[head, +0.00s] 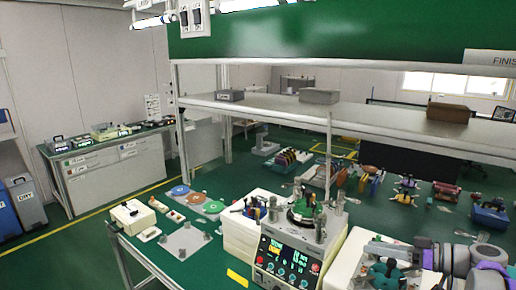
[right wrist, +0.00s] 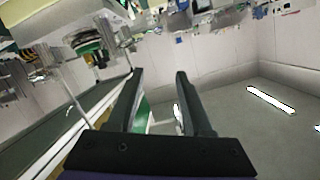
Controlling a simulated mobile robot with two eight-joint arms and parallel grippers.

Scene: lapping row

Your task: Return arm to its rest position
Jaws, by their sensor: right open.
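My right arm, with its grey and purple joints, comes in at the lower right of the head view, over the right end of the green bench. In the right wrist view my right gripper (right wrist: 158,78) shows two dark fingers standing apart with nothing between them. The fingers point past the bench edge, and no object touches them. My left gripper is in neither view.
A lapping machine (head: 290,255) with knobs stands on the green bench (head: 150,250), near my right arm. A white block (head: 240,235) stands left of it. Coloured discs (head: 180,191) lie farther left. A shelf (head: 270,107) spans above. Green floor lies open at left.

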